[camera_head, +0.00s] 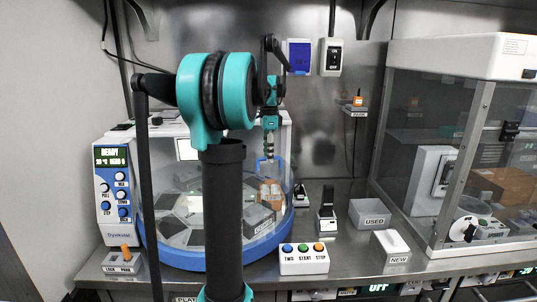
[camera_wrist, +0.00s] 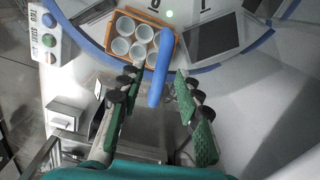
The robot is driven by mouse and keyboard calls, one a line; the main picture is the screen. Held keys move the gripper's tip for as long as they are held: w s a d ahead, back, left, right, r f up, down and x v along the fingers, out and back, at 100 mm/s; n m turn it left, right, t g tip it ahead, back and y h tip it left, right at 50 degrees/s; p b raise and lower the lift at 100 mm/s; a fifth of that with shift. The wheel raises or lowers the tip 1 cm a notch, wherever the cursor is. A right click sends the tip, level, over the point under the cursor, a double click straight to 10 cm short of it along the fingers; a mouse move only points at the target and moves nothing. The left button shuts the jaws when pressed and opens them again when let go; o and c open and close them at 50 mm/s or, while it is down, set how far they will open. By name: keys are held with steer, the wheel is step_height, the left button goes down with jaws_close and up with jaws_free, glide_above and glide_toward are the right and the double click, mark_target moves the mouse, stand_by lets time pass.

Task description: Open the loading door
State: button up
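The round machine (camera_head: 185,258) has a blue rim and a clear curved front, and stands on the bench behind my arm. A blue handle (camera_head: 279,166) shows at its upper right; the clear door around it is hard to make out, and I cannot tell its exact edges. My gripper (camera_head: 269,150) is at the handle, pointing down. In the wrist view my gripper (camera_wrist: 159,78) is open, with a green-padded finger on each side of the blue handle (camera_wrist: 160,65). The handle lies between the fingers, with no clear contact. My arm hides the machine's middle.
A button box (camera_head: 304,259) stands in front of the machine, and a control panel (camera_head: 117,190) at its left. Boxes marked USED (camera_head: 369,213) and NEW (camera_head: 391,246) are right. A glass cabinet (camera_head: 470,150) bounds the right. An orange rack (camera_wrist: 113,23) holds several white cups.

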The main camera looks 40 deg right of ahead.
jaws_close()
steer(key=shift+s, duration=0.1)
stand_by(0.5)
